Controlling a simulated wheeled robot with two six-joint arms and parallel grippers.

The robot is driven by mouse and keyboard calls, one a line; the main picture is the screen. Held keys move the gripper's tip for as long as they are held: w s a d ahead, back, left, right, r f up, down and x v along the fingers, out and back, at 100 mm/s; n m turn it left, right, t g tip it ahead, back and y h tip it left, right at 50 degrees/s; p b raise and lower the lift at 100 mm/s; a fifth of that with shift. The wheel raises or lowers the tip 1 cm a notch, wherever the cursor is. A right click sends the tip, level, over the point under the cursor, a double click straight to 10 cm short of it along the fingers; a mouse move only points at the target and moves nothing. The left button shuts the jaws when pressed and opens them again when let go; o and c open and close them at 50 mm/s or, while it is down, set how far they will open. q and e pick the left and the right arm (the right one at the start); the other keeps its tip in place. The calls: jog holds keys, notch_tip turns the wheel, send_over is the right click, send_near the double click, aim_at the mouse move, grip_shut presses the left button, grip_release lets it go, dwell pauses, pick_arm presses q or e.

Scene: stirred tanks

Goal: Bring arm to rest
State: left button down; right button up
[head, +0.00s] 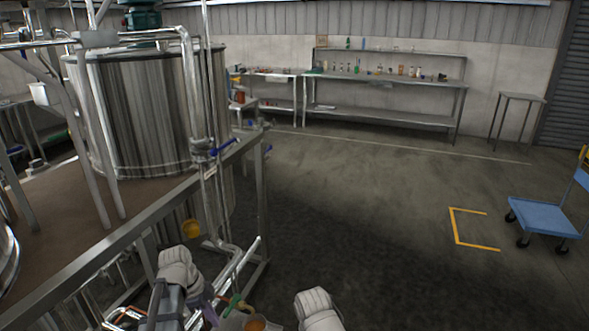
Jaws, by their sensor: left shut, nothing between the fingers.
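My left arm comes up at the bottom left of the head view, with its white rounded link beside the pipes of the tank frame. My left gripper (207,300) is small and partly hidden low by that link. It is shut with nothing in it. My right arm shows only a white link at the bottom middle. Its gripper is not visible.
A large steel tank (140,115) stands on a railed frame at left, with pipes and a blue-handled valve (222,147). Shelving with bottles (385,112) lines the back wall. A blue cart (545,215) stands at right by yellow floor marks (458,228). The middle floor is clear.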

pick_arm(q)
jog(key=s+d+f+n+y+b, duration=0.2)
jog(key=s+d+f+n+b, duration=0.35)
jog(key=s+d, duration=0.2)
jog(key=s+d+f+n+y+b, duration=0.3)
jog(key=s+d+f+n+b, duration=0.15)
jog(key=s+d+n, duration=0.35)
notch_tip(320, 180, up, 14)
jog(key=w+m+p, duration=0.1)
jog(key=w+p, duration=0.1)
jog(key=p, duration=1.3)
jog(key=shift+w+d+r+h, duration=0.25)
jog(key=shift+w+d+h, duration=0.05)
jog(key=shift+w+d, duration=0.1)
